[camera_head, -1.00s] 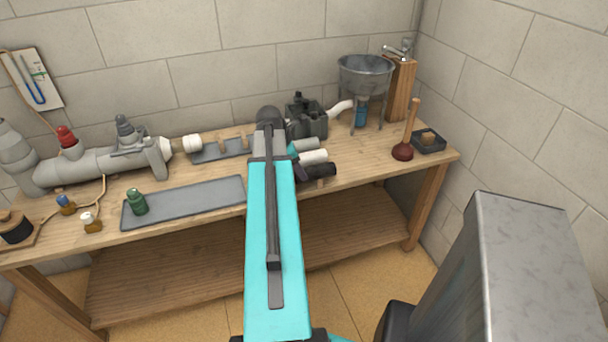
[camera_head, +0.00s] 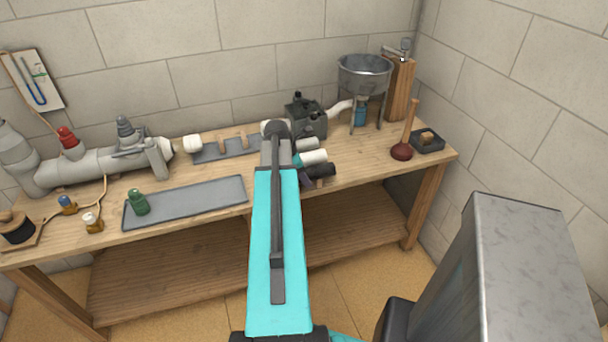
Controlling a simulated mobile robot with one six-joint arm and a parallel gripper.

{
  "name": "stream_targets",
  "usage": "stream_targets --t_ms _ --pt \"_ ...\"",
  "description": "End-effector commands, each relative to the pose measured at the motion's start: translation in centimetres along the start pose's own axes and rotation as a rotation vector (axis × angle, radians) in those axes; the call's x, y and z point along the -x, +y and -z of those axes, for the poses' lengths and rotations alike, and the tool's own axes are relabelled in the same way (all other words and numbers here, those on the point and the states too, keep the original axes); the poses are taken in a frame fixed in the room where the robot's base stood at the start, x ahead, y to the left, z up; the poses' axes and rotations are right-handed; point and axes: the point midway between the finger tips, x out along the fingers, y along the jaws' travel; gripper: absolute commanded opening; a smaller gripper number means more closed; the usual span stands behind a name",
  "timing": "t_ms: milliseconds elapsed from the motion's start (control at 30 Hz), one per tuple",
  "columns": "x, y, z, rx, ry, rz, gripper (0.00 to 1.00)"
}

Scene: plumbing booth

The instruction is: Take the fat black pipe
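The fat black pipe (camera_head: 321,170) lies on the workbench, right of my arm. It is the nearest piece of a small group, with a white pipe (camera_head: 314,157) and a grey pipe (camera_head: 307,144) behind it. Its left end meets a dark part (camera_head: 305,179) beside my arm, possibly part of my gripper. My teal arm link stands in front and hides most of my gripper. I cannot see the fingertips, whether they touch the pipe, or whether they are open or shut.
A dark pump-like block (camera_head: 307,119) and a metal funnel (camera_head: 365,75) stand behind the pipes. A plunger (camera_head: 402,151) stands to the right, with clear wood before it.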

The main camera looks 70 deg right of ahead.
Motion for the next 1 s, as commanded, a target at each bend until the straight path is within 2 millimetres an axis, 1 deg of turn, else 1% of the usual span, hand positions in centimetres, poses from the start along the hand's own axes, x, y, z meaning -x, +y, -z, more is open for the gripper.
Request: stream_targets --t_ms 267,367,500,567,867,1000 --pt "0.04 0.01 0.04 0.001 0.000 0.000 0.64" --pt "0.05 0.02 0.05 0.001 0.000 0.000 0.49" --pt "0.06 0.03 0.06 0.001 0.000 0.000 0.25" --pt "0.08 0.04 0.06 0.001 0.000 -0.001 0.17" --pt "0.15 0.08 0.05 0.001 0.000 -0.001 0.17" --pt "0.47 0.15 -0.08 0.001 0.000 -0.001 0.17"
